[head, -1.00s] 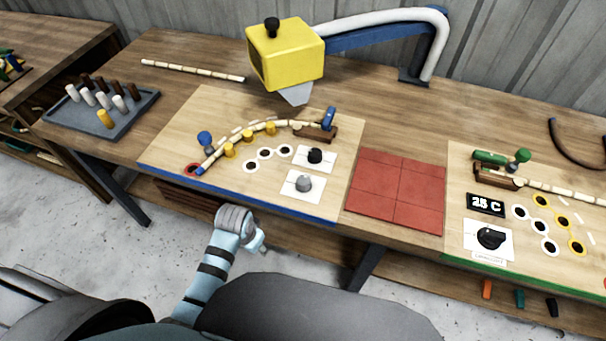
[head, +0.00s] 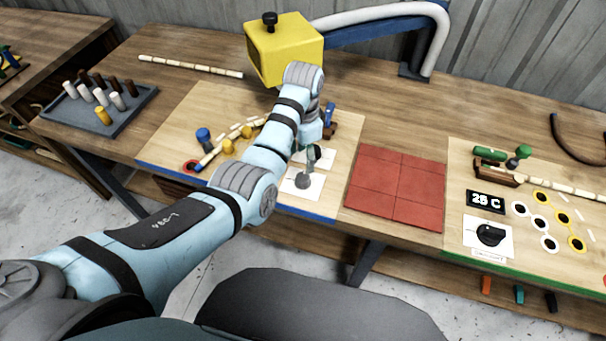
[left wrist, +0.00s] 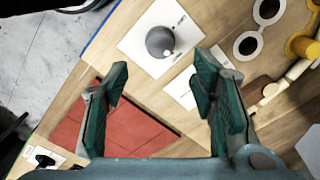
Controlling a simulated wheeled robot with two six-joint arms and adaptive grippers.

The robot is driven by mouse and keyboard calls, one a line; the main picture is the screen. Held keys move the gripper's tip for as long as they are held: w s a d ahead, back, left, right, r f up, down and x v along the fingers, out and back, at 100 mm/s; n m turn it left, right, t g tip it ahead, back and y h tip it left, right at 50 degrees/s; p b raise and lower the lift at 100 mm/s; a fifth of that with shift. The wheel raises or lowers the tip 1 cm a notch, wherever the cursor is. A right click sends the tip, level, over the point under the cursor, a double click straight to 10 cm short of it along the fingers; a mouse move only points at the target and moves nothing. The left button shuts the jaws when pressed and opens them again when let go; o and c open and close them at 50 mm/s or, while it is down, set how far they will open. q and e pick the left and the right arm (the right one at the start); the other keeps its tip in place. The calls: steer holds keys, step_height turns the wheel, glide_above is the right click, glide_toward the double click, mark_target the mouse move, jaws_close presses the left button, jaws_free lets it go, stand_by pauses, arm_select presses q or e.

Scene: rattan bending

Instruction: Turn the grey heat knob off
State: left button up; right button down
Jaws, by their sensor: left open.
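The grey heat knob (head: 303,182) sits on a white card (head: 296,192) near the front edge of the left wooden board. My left gripper (head: 313,153) hangs over the board just behind the knob, pointing down. In the left wrist view the grey knob (left wrist: 159,41) is beyond the open fingertips (left wrist: 161,68), with nothing between the fingers. The gripper is apart from the knob. The black knob behind it is hidden by my left arm and gripper. My right gripper is not in view.
A yellow hood (head: 284,48) stands close behind my left wrist. A bent rattan strip runs between yellow pegs (head: 227,147) under my arm. Red tiles (head: 397,190) lie flat to the right. Another board holds a black knob (head: 490,235) and a 25 C display (head: 485,202).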

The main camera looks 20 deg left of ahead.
mark_target(303, 177)
arm_select(q)
step_height(303, 177, down, 9)
steer(key=shift+r+b, duration=0.1)
steer(key=shift+b, duration=1)
steer(key=c, duration=1.1)
steer(key=shift+c, duration=0.2)
